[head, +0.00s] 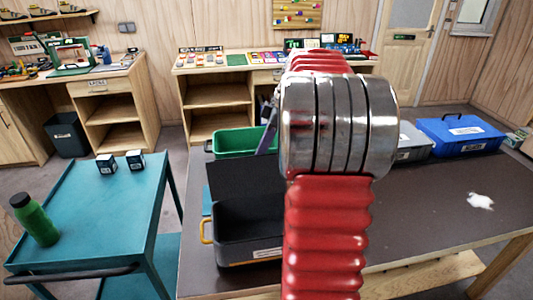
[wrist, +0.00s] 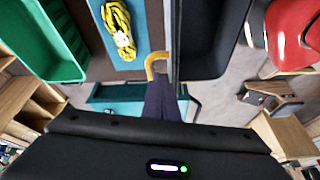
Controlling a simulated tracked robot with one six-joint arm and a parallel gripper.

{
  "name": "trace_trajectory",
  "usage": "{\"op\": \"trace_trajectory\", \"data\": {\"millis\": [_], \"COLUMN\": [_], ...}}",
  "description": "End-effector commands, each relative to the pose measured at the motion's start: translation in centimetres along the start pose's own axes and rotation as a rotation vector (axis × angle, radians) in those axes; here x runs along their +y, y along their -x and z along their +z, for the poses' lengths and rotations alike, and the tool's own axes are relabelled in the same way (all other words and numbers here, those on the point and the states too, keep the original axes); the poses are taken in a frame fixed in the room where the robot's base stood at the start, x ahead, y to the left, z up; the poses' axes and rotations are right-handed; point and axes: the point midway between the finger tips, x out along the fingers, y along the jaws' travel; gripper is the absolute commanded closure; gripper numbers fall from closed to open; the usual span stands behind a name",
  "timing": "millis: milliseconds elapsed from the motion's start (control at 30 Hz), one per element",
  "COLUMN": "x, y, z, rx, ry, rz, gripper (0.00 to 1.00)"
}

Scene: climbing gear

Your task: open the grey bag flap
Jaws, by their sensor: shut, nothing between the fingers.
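The grey bag (head: 250,253) stands on the dark table, left of my arm in the head view. Its dark flap (head: 240,180) stands raised along the back edge, and the inside of the bag shows. A yellow handle (head: 206,231) is at the bag's left end. In the wrist view the bag (wrist: 212,65) is at upper right, with the flap seen nearly edge-on. My gripper (wrist: 160,84) is shut and empty; in that view its tips appear close to the yellow handle (wrist: 156,62). I cannot tell whether they touch. My arm hides the bag's right side in the head view.
A green crate (head: 228,143) is behind the bag. A yellow rope (wrist: 120,30) lies on a blue surface beside it. A blue box (head: 460,135) and white cloth (head: 480,201) are right on the table (head: 430,215). A teal cart (head: 105,205) stands left with a green bottle (head: 36,222).

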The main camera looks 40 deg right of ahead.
Motion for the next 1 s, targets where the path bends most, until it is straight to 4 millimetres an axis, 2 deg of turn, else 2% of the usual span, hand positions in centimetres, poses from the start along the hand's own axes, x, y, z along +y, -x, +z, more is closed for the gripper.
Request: {"op": "trace_trajectory", "data": {"millis": [733,867,1000], "x": [0.5,0.6,0.9], "y": [-0.1,0.7,2.3], "z": [-0.5,-0.6,-0.8], "rx": [0.000,0.000,0.000], "ry": [0.008,0.009,0.012], "rz": [-0.002,-0.001,0.000], "gripper": [1.00,1.00,1.00]}}
